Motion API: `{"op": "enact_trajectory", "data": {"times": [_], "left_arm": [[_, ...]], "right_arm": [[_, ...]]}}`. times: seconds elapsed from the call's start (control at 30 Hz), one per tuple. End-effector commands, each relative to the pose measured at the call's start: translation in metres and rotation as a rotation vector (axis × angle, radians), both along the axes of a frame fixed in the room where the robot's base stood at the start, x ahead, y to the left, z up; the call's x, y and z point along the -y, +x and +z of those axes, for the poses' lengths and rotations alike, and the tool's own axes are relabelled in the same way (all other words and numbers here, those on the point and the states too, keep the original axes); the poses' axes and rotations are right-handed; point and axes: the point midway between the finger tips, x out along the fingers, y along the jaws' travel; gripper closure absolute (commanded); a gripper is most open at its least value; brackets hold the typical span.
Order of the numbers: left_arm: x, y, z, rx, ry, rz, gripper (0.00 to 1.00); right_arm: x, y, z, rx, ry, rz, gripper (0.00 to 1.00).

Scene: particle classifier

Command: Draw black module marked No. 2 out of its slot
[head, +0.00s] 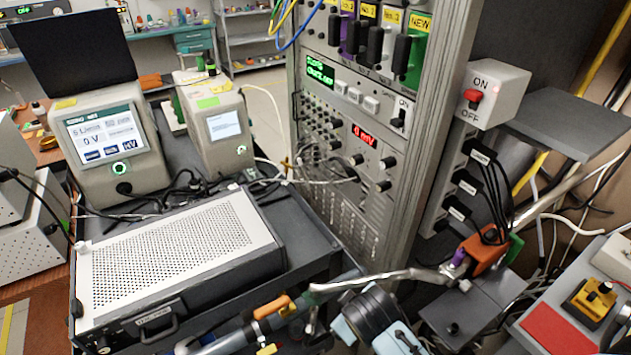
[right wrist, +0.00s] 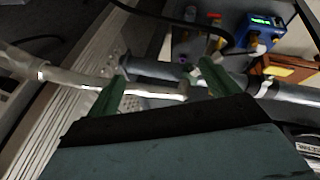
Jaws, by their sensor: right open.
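A row of upright slot modules sits at the top of the tall grey rack in the head view. The module marked No. 2 (head: 368,12) has a yellow label and is in the row between No. 1 and No. 3. A black handle stands out in front near it, and the modules' upper ends are cut off by the picture edge. My right gripper (right wrist: 165,78) shows in the right wrist view with its two green fingers apart. A pale pipe crosses near the fingertips; I cannot tell whether it touches them. The modules do not show there. My left gripper is not in view.
A perforated metal instrument (head: 180,245) lies at the lower left. A metal pipe (head: 375,281) and cables (head: 495,185) crowd the space below the rack.

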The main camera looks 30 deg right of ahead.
Motion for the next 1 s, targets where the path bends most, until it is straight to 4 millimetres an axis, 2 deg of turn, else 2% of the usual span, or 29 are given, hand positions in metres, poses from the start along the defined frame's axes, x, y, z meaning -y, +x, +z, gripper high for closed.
{"op": "enact_trajectory", "data": {"times": [0.03, 0.17, 0.37, 0.47, 0.53, 0.67, 0.7, 0.8, 0.9, 1.0], "left_arm": [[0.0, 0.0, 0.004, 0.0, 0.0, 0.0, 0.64], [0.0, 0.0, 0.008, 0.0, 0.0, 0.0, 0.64], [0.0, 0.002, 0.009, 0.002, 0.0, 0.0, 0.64], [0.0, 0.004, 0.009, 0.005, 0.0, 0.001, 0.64], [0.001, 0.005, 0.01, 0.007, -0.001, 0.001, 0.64], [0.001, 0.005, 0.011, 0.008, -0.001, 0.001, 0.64], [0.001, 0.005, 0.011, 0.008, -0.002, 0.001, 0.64], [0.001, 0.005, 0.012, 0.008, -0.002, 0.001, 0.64], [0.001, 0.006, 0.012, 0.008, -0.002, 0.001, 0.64], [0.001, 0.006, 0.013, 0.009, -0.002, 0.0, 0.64]], "right_arm": [[0.003, 0.005, 0.022, 0.023, -0.013, -0.007, 0.13], [0.013, 0.027, 0.063, 0.076, -0.089, -0.016, 0.13], [0.029, 0.085, 0.108, 0.153, -0.278, -0.002, 0.13], [0.035, 0.117, 0.138, 0.189, -0.389, 0.005, 0.13], [0.039, 0.142, 0.166, 0.215, -0.484, 0.009, 0.13], [0.042, 0.19, 0.241, 0.256, -0.699, 0.007, 0.13], [0.042, 0.202, 0.268, 0.263, -0.773, 0.004, 0.13], [0.039, 0.225, 0.334, 0.271, -0.94, -0.014, 0.13], [0.035, 0.236, 0.388, 0.267, -1.071, -0.036, 0.13], [0.031, 0.239, 0.424, 0.258, -1.157, -0.054, 0.13]]}}
